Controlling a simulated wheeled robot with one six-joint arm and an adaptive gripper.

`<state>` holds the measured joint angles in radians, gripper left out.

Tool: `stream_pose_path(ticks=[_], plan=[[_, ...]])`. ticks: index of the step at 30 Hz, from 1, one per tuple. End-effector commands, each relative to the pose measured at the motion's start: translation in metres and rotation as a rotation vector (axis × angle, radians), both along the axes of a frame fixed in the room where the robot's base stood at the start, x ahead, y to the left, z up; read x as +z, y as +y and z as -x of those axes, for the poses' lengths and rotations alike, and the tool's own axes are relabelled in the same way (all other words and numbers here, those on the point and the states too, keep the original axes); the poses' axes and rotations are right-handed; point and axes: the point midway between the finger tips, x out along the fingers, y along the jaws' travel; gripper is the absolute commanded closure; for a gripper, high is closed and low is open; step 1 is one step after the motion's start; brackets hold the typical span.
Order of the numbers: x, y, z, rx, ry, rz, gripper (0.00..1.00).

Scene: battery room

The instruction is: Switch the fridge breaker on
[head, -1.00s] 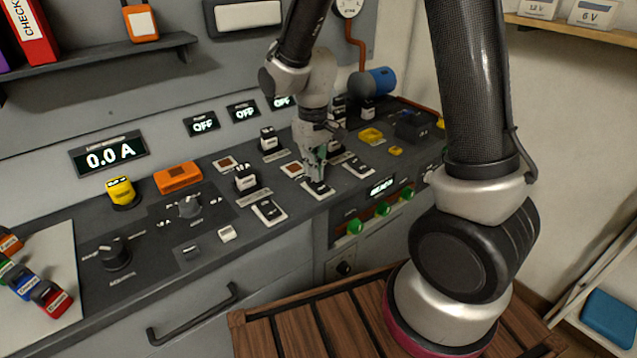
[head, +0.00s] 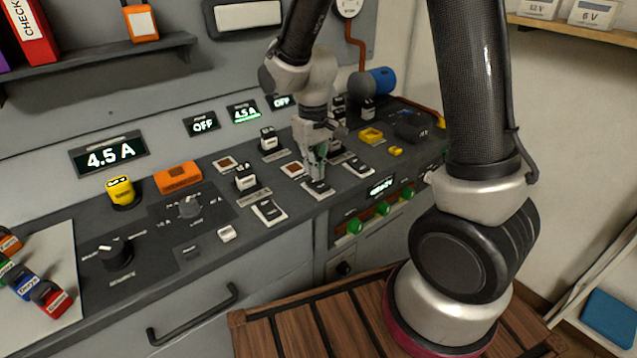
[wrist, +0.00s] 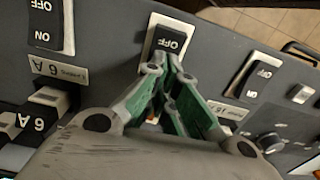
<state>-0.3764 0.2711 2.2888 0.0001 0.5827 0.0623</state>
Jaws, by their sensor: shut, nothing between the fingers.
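Three rocker breakers sit in a row on the dark sloping panel. The middle rocker (head: 319,187) is under my gripper (head: 317,178); I cannot read its name label, so I take it only as likely the fridge breaker. In the wrist view this rocker (wrist: 174,37) shows its OFF end, and the fingertips of my gripper (wrist: 166,62) are at its near end, which they hide. My gripper is shut and empty, pointing down; contact is hard to judge. The middle small display (head: 244,114) reads 4.5 A with a green line beneath.
The other rockers stand left (head: 269,211) and right (head: 357,168). The large display (head: 109,155) reads 4.5 A; the left small display (head: 202,124) reads OFF. White blocks, such as this one (head: 246,178), stand behind the rockers. Green knobs (head: 383,209) line the front.

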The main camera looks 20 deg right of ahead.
Motion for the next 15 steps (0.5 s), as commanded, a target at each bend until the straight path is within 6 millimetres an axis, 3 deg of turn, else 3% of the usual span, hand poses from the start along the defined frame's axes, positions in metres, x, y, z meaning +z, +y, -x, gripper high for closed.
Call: stream_pose_path(ticks=[15], plan=[[0.046,0.000,-0.001,0.000,-0.003,-0.001,1.00]])
